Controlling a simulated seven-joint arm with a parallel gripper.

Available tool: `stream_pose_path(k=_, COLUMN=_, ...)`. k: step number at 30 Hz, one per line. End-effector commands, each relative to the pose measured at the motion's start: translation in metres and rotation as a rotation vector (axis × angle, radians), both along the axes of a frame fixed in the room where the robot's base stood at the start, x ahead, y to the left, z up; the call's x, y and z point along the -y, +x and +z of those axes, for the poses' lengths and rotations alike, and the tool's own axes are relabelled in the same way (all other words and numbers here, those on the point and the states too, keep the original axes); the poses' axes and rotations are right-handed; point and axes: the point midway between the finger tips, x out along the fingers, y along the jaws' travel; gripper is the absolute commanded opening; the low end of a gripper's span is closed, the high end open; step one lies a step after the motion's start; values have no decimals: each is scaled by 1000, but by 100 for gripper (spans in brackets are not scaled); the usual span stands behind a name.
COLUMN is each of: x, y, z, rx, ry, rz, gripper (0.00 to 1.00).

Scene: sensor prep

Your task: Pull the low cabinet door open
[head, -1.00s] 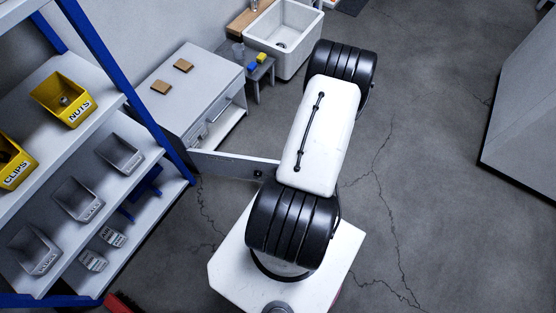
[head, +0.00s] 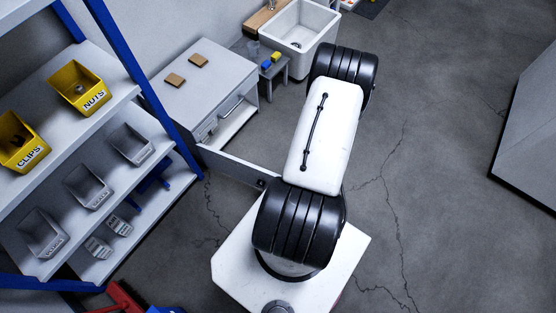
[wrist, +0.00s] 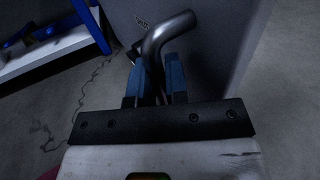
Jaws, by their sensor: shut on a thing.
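The low grey cabinet (head: 205,82) stands against the wall in the head view, its lower compartment open at the front. Its low door (head: 235,168) is swung well out from the left side of the cabinet, and its far end passes behind my arm. In the wrist view the door's grey panel (wrist: 225,45) fills the upper right. A bent metal handle (wrist: 170,33) stands out from it. My gripper (wrist: 158,78) is shut on the handle, with one blue finger on each side. In the head view my arm hides the gripper and the handle.
A blue-framed shelf rack (head: 165,130) with bins stands left of the door. A small grey stool (head: 272,70) and a white sink (head: 298,32) are beyond the cabinet. Cracked floor (head: 430,150) is clear on the right, up to a grey block (head: 530,130).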

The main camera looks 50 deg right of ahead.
Motion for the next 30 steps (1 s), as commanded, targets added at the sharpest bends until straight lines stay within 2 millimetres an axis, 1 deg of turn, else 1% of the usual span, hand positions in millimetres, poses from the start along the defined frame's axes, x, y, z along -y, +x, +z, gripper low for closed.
stream_pose_path(k=6, x=1, y=0, z=-1, rx=-3, ry=-1, rz=0, gripper=0)
stream_pose_path(k=7, x=1, y=0, z=-1, rx=-3, ry=-1, rz=1, gripper=16)
stream_pose_path(k=11, x=1, y=0, z=-1, rx=-2, ry=-2, rz=1, gripper=36)
stream_pose_path(k=12, x=1, y=0, z=-1, rx=-1, ry=-1, rz=1, gripper=39)
stream_pose_path(k=23, x=0, y=0, z=0, rx=0, ry=-1, rz=0, gripper=39)
stream_pose_path(k=30, x=0, y=-4, z=0, rx=0, ry=0, rz=-1, gripper=39)
